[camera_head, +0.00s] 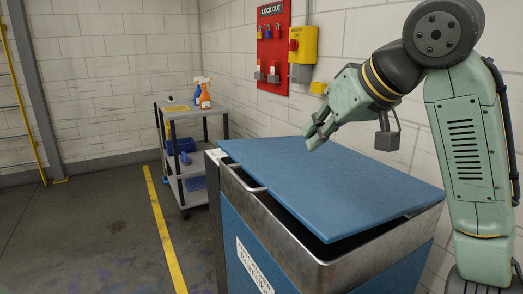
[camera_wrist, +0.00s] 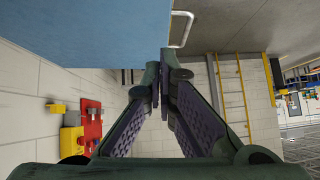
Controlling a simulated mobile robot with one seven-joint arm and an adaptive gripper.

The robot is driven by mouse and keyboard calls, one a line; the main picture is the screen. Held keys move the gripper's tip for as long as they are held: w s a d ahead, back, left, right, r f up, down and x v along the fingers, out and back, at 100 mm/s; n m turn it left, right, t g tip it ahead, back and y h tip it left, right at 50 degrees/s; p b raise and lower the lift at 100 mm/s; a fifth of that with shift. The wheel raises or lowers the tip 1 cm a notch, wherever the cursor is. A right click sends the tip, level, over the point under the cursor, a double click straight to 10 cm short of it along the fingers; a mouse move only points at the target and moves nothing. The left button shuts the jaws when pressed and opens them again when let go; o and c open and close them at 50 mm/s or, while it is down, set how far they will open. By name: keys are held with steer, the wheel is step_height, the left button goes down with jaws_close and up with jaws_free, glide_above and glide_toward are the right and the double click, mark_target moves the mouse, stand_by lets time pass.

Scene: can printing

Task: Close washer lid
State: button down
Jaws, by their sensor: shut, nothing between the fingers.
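The washer (camera_head: 222,222) is a blue and metal box with a white label on its front. Its flat blue lid (camera_head: 330,180) is partly lowered and slightly tilted, with a dark gap between it and the metal rim. A pale bar handle (camera_head: 243,182) is on the lid's left edge. In the wrist view the lid (camera_wrist: 90,30) fills the upper left, with the handle (camera_wrist: 183,28) at its edge. My gripper (camera_head: 312,142) is shut and empty, just over the lid's far side in the head view; contact cannot be told. The wrist view shows its fingertips together (camera_wrist: 160,80).
A grey cart (camera_head: 194,150) with spray bottles (camera_head: 203,93) stands behind the washer at left. A red lockout board (camera_head: 273,45) and yellow box (camera_head: 303,44) hang on the wall behind my arm. Floor at left is clear, with a yellow line (camera_head: 165,230).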

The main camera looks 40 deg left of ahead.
glide_above(285, 195)
steer(key=shift+g, duration=0.3)
steer(key=f, duration=0.7)
steer(key=shift+w+d+p, duration=0.15)
steer(key=shift+d+p, duration=0.1)
steer(key=shift+p, duration=0.15)
steer(key=f, duration=0.3)
steer(key=shift+a+f, duration=0.25)
steer(key=shift+f, duration=0.45)
